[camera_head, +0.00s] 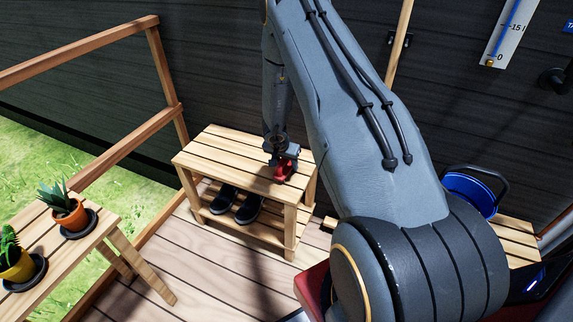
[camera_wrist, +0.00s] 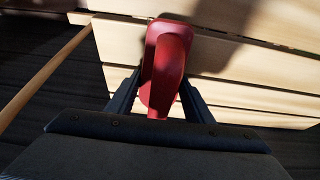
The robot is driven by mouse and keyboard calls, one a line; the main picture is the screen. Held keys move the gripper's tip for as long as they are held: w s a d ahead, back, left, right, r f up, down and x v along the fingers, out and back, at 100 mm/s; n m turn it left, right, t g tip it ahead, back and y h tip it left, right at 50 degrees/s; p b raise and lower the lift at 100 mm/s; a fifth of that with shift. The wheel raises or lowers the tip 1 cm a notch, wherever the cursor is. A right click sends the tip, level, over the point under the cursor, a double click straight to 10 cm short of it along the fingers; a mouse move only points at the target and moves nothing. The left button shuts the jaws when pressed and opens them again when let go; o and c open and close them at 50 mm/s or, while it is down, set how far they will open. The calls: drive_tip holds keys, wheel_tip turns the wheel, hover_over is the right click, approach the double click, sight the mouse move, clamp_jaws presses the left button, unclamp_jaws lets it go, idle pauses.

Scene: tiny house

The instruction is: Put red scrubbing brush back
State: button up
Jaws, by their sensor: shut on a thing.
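The red scrubbing brush (camera_wrist: 168,62) is between the two fingers of my gripper (camera_wrist: 157,95) in the wrist view. My gripper is shut on it. In the head view the red brush (camera_head: 284,171) shows at the end of my gripper (camera_head: 282,157), at the right part of the slatted wooden bench top (camera_head: 225,153). The brush is at or just above the slats; I cannot tell whether it touches them. The underside of the brush is hidden. Bench slats also show behind the brush in the wrist view.
Dark shoes (camera_head: 238,203) stand on the bench's lower shelf. A plant table (camera_head: 84,246) with potted plants is at left, beside a wooden railing (camera_head: 120,150). A blue bucket (camera_head: 470,190) is at right, partly behind my arm. A dark wall is close behind the bench.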

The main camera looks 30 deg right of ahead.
drive_tip(key=shift+f, duration=0.1)
drive_tip(key=o, duration=0.9)
drive_tip(key=shift+o, duration=0.2)
